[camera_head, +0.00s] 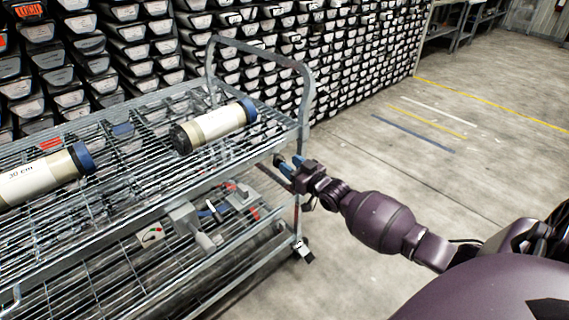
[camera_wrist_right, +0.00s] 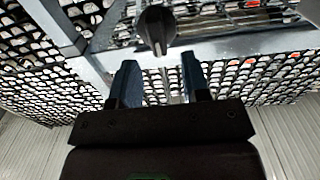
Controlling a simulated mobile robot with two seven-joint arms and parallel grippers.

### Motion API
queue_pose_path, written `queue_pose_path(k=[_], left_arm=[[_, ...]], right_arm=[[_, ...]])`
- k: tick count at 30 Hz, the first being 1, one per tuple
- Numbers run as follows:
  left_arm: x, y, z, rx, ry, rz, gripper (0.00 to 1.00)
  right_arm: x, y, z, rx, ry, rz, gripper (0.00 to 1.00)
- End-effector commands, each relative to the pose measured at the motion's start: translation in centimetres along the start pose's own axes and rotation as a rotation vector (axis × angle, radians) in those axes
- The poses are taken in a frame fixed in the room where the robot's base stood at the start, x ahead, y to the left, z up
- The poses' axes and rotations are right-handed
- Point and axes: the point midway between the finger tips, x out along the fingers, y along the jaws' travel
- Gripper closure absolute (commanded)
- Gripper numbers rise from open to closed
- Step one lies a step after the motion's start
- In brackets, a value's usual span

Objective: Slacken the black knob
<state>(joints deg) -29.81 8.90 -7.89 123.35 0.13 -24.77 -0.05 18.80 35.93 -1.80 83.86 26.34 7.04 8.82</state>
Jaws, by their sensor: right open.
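The black knob (camera_wrist_right: 156,28) shows in the right wrist view, just beyond my fingertips and near the middle between them. It sits by the metal frame of the cart. In the head view the knob (camera_head: 278,160) is a small dark shape at the cart's right end, partly hidden by my fingers. My right gripper (camera_head: 291,165) is open, with its blue fingers pointing at the knob. In the right wrist view the gripper (camera_wrist_right: 159,64) has nothing between its fingers, and the knob looks clear of them. My left gripper is out of view.
The wire-shelf cart (camera_head: 305,110) has a raised handle. Two capped core tubes lie on its top shelf, one (camera_head: 222,122) near the handle and one (camera_head: 40,177) at the left. Tools (camera_head: 190,220) lie on the lower shelf. Floor (camera_head: 400,180) to the right is clear.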

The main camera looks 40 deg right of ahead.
Motion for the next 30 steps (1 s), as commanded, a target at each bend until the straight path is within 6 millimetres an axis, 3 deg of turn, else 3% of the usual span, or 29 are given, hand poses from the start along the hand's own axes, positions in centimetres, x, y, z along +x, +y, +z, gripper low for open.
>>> queue_pose_path(k=[7, 17, 19, 26, 30], left_arm=[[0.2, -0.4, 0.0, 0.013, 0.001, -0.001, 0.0], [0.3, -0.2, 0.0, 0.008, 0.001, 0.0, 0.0], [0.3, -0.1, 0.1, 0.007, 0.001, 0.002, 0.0], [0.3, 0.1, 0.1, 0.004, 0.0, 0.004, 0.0], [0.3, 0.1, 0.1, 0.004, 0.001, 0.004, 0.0]], right_arm=[[2.1, 0.0, 0.1, -0.001, -0.001, 0.0, 0.57], [2.4, 0.0, 0.0, -0.001, 0.0, 0.0, 0.57], [2.4, 0.0, 0.0, -0.001, 0.0, 0.0, 0.64], [2.4, 0.0, 0.0, 0.0, 0.0, 0.0, 0.99], [2.4, 0.0, 0.0, -0.001, 0.0, 0.0, 1.0]])
